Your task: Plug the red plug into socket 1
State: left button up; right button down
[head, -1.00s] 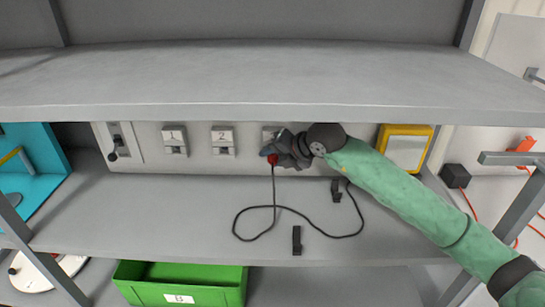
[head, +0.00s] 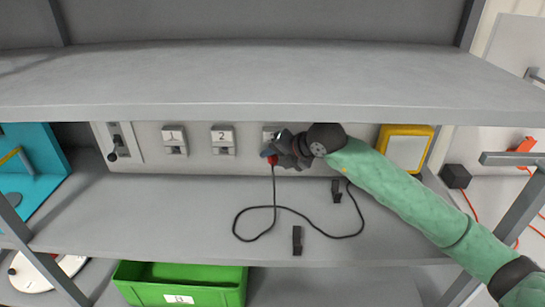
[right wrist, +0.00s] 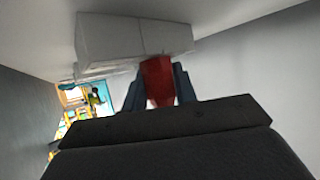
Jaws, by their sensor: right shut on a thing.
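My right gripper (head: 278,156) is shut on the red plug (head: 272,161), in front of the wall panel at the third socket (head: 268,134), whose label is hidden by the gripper. In the right wrist view the red plug (right wrist: 158,82) sits between the two dark fingers, close below a pale block (right wrist: 135,36). I cannot tell whether the plug touches it. Socket 1 (head: 174,141) is on the panel to the left, with nothing in it. Socket 2 (head: 223,141) stands between them, also empty. My left gripper is not in view.
A black cable (head: 275,207) hangs from the plug and loops on the shelf (head: 150,215), past two dark clips (head: 297,240). A lever switch (head: 115,143) is left of socket 1. A yellow-framed box (head: 405,150) stands right. The upper shelf (head: 270,80) overhangs the panel.

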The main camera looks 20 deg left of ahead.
jog(key=shift+s+d+b, duration=0.2)
jog(key=shift+s, duration=0.55)
jog(key=shift+s+d+b, duration=0.25)
jog(key=shift+s, duration=0.45)
jog(key=shift+s+d+b, duration=0.2)
jog(key=shift+s, duration=0.55)
dwell(0.6)
dwell(0.4)
jog(key=shift+s+b, duration=0.2)
jog(key=shift+b, duration=0.25)
dwell(0.9)
